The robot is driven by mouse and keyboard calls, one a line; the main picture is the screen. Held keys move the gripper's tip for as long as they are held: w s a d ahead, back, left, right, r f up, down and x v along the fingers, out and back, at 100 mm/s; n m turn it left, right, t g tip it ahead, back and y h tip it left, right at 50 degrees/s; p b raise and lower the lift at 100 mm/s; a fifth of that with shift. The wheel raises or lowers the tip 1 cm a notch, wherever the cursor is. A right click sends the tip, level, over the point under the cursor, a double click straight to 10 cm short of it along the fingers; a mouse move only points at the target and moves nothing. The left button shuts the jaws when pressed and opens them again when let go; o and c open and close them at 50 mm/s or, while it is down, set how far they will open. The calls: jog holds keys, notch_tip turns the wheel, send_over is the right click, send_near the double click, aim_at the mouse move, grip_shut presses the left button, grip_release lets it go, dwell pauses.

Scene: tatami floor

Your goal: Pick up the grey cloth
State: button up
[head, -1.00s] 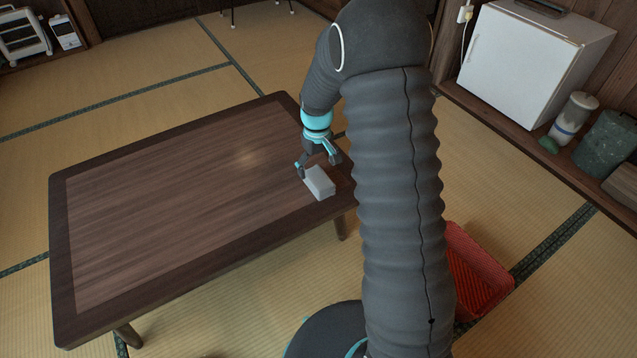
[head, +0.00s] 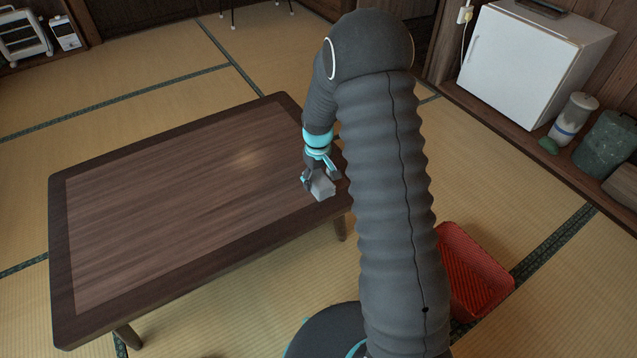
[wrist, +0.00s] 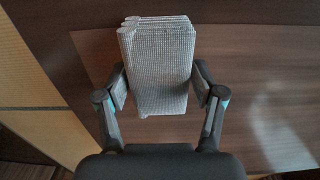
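The grey cloth (head: 323,189) is folded into a thick block and lies on the low wooden table (head: 180,205), near its right edge. My gripper (head: 319,178) is low over it, with its fingers pointing down. In the wrist view the cloth (wrist: 158,75) has a woven texture and folded layers at its far end. There my gripper (wrist: 159,83) is open, with one finger on each side of the cloth. The fingertips are close to its long sides; I cannot tell whether they touch. The fingers hide part of the cloth in the head view.
A red basket (head: 475,275) sits on the tatami floor right of the table. A white fridge (head: 530,70), a jar (head: 572,120) and a green bin (head: 606,140) stand at the upper right. The rest of the tabletop is clear.

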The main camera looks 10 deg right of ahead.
aim_at(321, 178)
jog(key=c, duration=0.6)
jog(key=shift+r, duration=0.45)
jog(key=r, duration=0.3)
jog(key=shift+s+d+r, duration=0.1)
jog(key=shift+d+r, duration=0.2)
jog(key=shift+r, duration=0.1)
jog(key=s+d+r, duration=0.2)
jog(key=d, duration=0.1)
jog(key=s+d+r, duration=0.2)
jog(key=d, duration=0.1)
jog(key=s+d+r, duration=0.1)
jog(key=d+r, duration=0.1)
jog(key=d, duration=0.1)
jog(key=shift+s+d+r, duration=0.2)
jog(key=shift+s, duration=0.2)
